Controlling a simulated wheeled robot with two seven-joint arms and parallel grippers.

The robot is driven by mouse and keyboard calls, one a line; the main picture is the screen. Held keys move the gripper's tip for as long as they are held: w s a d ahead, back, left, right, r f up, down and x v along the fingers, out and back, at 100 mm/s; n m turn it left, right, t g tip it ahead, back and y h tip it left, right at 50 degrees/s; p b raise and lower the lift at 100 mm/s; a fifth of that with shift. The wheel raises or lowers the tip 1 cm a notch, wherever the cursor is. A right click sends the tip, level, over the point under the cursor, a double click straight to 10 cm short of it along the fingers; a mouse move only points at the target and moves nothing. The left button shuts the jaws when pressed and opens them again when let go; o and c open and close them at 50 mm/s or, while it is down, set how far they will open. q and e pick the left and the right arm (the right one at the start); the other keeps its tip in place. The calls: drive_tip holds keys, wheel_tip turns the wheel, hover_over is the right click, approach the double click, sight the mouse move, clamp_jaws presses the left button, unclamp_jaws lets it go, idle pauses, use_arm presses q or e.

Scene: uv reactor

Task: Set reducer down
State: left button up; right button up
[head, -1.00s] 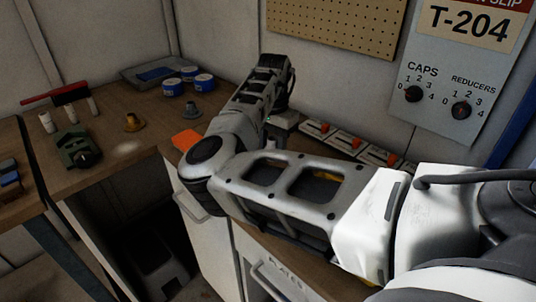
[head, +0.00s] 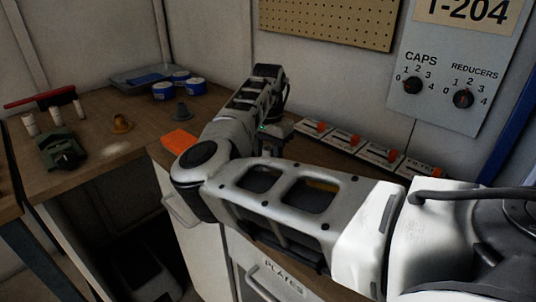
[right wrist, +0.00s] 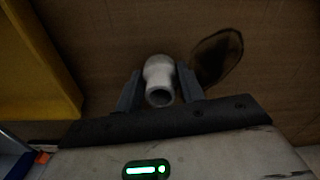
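The reducer (right wrist: 158,80) is a small white pipe piece with an open round end. In the right wrist view it sits between the two fingers of my right gripper (right wrist: 159,90), over a brown wooden surface. The fingers appear closed on its sides. In the head view my right arm reaches in from the right and bends back over the bench. The right gripper's fingers and the reducer are hidden there behind the arm. My left gripper is not in view.
A yellow thing (right wrist: 35,70) stands left of the fingers. An orange block (head: 180,139), a row of white-and-orange units (head: 350,142), blue-and-white rolls (head: 163,91) and a green device (head: 62,151) are on the bench. A panel (head: 440,115) has CAPS and REDUCERS dials.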

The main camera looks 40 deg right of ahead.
drive_tip(key=o, duration=0.3)
